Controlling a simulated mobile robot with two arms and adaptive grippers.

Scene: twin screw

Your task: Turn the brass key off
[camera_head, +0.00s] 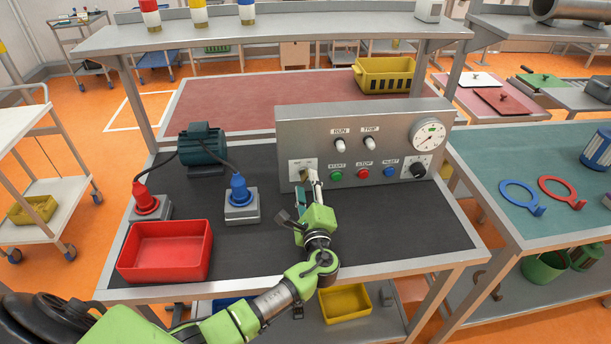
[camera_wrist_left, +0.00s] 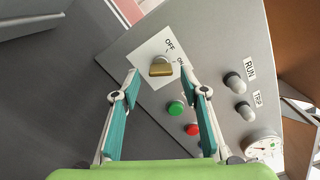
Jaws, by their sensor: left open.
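The brass key (camera_wrist_left: 160,70) sits in a white plate (camera_wrist_left: 150,58) marked OFF and ON on the grey control panel (camera_head: 385,125). In the head view the key (camera_head: 304,174) shows small at the panel's lower left, partly covered by my gripper. My left gripper (camera_head: 309,181) is in front of the key. In the wrist view its open fingers (camera_wrist_left: 159,72) are spread to either side of the key, apart from it. I cannot tell clearly which mark the key points to. My right gripper is not in view.
Green (camera_head: 336,175), red (camera_head: 363,173) and blue (camera_head: 390,172) buttons and a black knob (camera_head: 418,167) line the panel right of the key. A blue plug (camera_head: 239,190), a red plug (camera_head: 146,200) and a red bin (camera_head: 166,250) stand left. The dark mat is clear at right.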

